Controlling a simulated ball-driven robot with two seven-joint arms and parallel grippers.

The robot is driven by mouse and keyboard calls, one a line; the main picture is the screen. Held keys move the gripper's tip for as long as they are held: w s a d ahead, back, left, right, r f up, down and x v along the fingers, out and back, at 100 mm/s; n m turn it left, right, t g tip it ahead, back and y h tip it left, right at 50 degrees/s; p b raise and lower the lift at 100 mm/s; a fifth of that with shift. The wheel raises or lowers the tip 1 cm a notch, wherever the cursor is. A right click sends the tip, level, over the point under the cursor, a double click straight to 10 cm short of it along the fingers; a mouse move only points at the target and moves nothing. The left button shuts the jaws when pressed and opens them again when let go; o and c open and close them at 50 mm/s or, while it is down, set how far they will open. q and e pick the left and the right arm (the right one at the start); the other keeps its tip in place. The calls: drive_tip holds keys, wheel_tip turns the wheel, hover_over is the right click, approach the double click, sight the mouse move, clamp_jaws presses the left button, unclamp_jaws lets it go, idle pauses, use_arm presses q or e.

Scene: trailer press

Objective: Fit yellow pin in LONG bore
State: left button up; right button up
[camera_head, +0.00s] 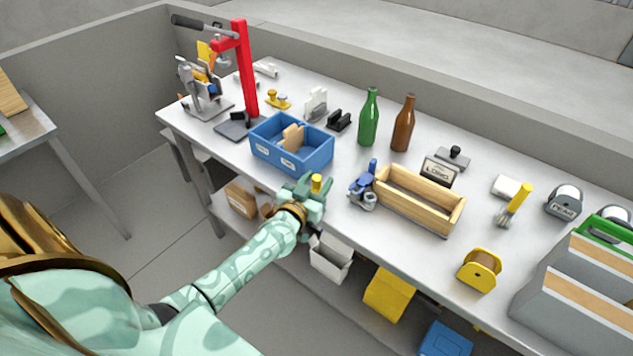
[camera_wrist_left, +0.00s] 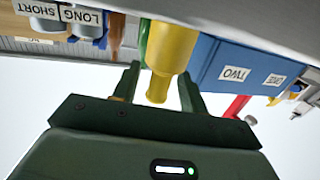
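My left gripper (camera_head: 316,190) is at the front edge of the bench, between the blue bin and a small blue-and-grey fixture (camera_head: 362,188). The yellow pin (camera_head: 317,182) shows between its fingers, its top sticking up. In the left wrist view the fingers (camera_wrist_left: 160,82) stand on either side of the yellow pin (camera_wrist_left: 172,48), whose narrower end points toward the palm. I cannot make out the bores. My right gripper is in neither view.
The blue bin (camera_head: 262,158) stands behind and left of the left gripper, a wooden tray (camera_head: 433,217) to its right. Green (camera_head: 368,122) and brown (camera_head: 402,128) bottles stand behind. A red press (camera_head: 247,75) is at the far left, a yellow spool (camera_head: 480,268) front right.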

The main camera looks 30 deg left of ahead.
use_arm(q)
drive_tip(key=shift+b, duration=0.3)
drive_tip(key=s+d+p, duration=0.2)
drive_tip(key=s+p, duration=0.1)
drive_tip(key=s, duration=1.3)
drive_tip(key=s+d+f+m+g+h, duration=0.15)
drive_tip(key=s+f+g, duration=0.3)
drive_tip(key=f, duration=0.65)
drive_tip(key=s+d+f+m+g+h, duration=0.1)
drive_tip(key=s+d+f+m+g, duration=0.15)
drive_tip(key=s+f, duration=0.6)
drive_tip(key=s+d+f+g, duration=0.1)
drive_tip(key=s+f+g, duration=0.3)
drive_tip(key=s+f, duration=0.4)
drive_tip(key=s+d+f+m+g, duration=0.1)
drive_tip(key=s+f+g, duration=0.4)
drive_tip(key=s, duration=1)
wheel_tip(320, 180, down, 3)
drive_tip(key=shift+f, duration=0.1)
drive_tip(key=shift+c, duration=0.3)
